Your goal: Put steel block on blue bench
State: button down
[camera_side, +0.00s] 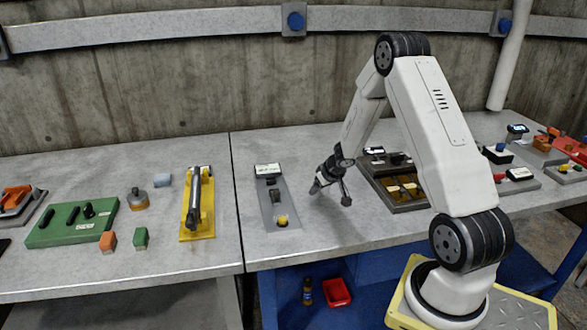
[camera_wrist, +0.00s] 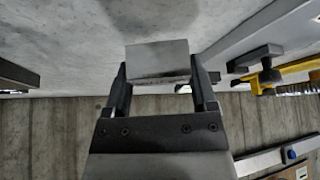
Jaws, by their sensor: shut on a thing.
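A plain grey steel block (camera_wrist: 157,58) sits between my two fingers in the wrist view. My gripper (camera_wrist: 157,72) is shut on it. In the side view my gripper (camera_side: 331,192) is low over the grey top of the right-hand bench (camera_side: 325,240), whose frame below is blue. The block cannot be made out there. A bare metal top lies behind the block in the wrist view; I cannot tell whether the block touches it.
A grey plate with a yellow knob (camera_side: 282,220) lies left of my gripper. A dark tray with yellow compartments (camera_side: 400,187) lies close to its right. The bench top in front of the gripper is clear. A yellow tool stand (camera_side: 206,222) is on the left bench.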

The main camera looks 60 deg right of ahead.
jog(key=shift+f, duration=1.35)
jog(key=shift+f, duration=0.15)
grip_release()
jog(key=shift+v, duration=1)
jog(key=v, duration=1)
jog(key=shift+w+a, duration=0.1)
